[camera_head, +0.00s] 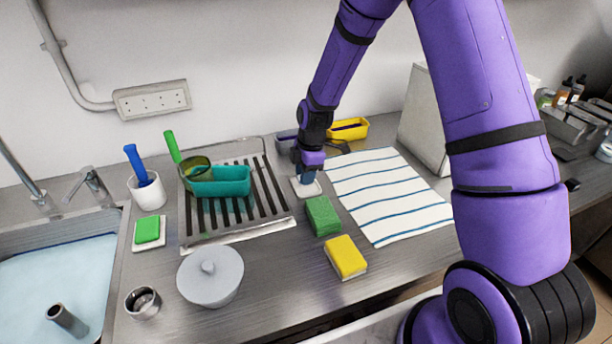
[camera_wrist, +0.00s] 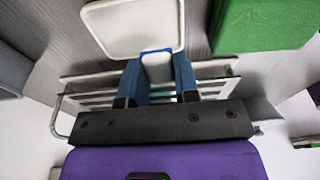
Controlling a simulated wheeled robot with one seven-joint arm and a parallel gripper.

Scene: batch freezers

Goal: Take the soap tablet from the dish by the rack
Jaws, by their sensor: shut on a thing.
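My gripper (camera_head: 307,180) is low over the counter, just right of the draining rack (camera_head: 283,206). In the wrist view its two blue fingers (camera_wrist: 157,80) are shut on a small white tablet with a blue edge (camera_wrist: 157,66). The head view hides the tablet behind the fingers. A white dish (camera_head: 312,190) lies under the gripper; in the wrist view the dish (camera_wrist: 135,25) looks empty, with the tablet in front of its edge. I cannot tell how high the tablet is above the dish. Another dish (camera_head: 137,246), by the sink, holds a green block (camera_head: 147,230).
A green sponge (camera_head: 323,216) and a yellow sponge (camera_head: 345,257) lie in front of the gripper. A striped towel (camera_head: 390,195) is to the right. A yellow container (camera_head: 348,130) stands behind. A lidded pot (camera_head: 210,277) and a teal tub (camera_head: 220,182) are to the left.

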